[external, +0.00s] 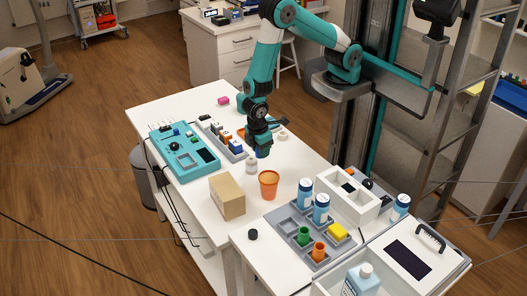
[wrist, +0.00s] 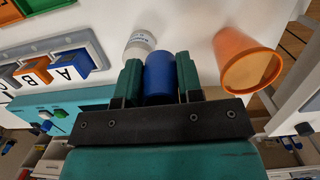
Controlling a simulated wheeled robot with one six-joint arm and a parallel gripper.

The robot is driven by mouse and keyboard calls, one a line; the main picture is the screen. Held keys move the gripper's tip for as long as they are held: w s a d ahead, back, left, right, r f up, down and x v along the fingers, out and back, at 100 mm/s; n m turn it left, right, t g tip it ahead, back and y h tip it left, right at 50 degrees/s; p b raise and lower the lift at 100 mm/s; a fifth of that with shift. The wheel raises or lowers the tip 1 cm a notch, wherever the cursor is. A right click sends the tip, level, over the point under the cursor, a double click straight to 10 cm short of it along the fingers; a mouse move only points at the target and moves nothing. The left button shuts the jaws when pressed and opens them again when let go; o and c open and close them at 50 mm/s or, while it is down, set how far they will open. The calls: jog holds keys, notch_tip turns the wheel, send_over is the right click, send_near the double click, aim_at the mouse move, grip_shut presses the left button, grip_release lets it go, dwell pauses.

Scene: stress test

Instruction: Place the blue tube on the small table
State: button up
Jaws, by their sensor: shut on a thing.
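In the wrist view my gripper (wrist: 159,62) is shut on a blue tube (wrist: 160,78), held between its two teal fingers. In the external view my gripper (external: 258,146) points down over the long white table (external: 200,208), with a little of the blue tube (external: 263,154) showing below it. I cannot tell whether the tube touches the tabletop. A small white labelled bottle (external: 251,163) stands close by; it also shows just beyond the left finger in the wrist view (wrist: 139,45). I cannot tell which surface is the small table.
An orange cup (external: 268,186) and a cardboard box (external: 227,197) stand in front of my gripper. A lettered block rack (external: 224,140) and a teal device (external: 184,150) lie to the left. A second white surface with bottles and trays (external: 318,231) is at front right.

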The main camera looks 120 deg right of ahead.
jog(key=w+a+r+n+b, duration=0.1)
jog(key=w+a+n, duration=0.3)
jog(key=w+n, duration=0.1)
jog(key=w+a+r+n+t+h+b, duration=0.1)
jog(key=w+a+r+n, duration=0.1)
jog(key=w+a+n, duration=0.2)
jog(key=w+a+r+n+b, duration=0.2)
jog(key=w+a+n, duration=0.2)
jog(key=w+n, duration=0.2)
jog(key=shift+w+r+n+t+h, duration=0.2)
jog(key=shift+w+n+t+h, duration=0.1)
jog(key=shift+w, duration=0.25)
jog(key=w+a+r+n+b, duration=0.2)
jog(key=w+a+r+n, duration=0.1)
jog(key=a+r+n, duration=0.45)
notch_tip(320, 180, up, 6)
jog(key=n+t+y+b, duration=0.1)
jog(key=n+b, duration=0.1)
jog(key=n, duration=0.6)
send_over(270, 239)
notch_tip(270, 239, down, 20)
jog(key=shift+r, duration=0.1)
jog(key=shift+s, duration=0.1)
jog(key=o, duration=0.9)
jog(key=shift+o, duration=0.2)
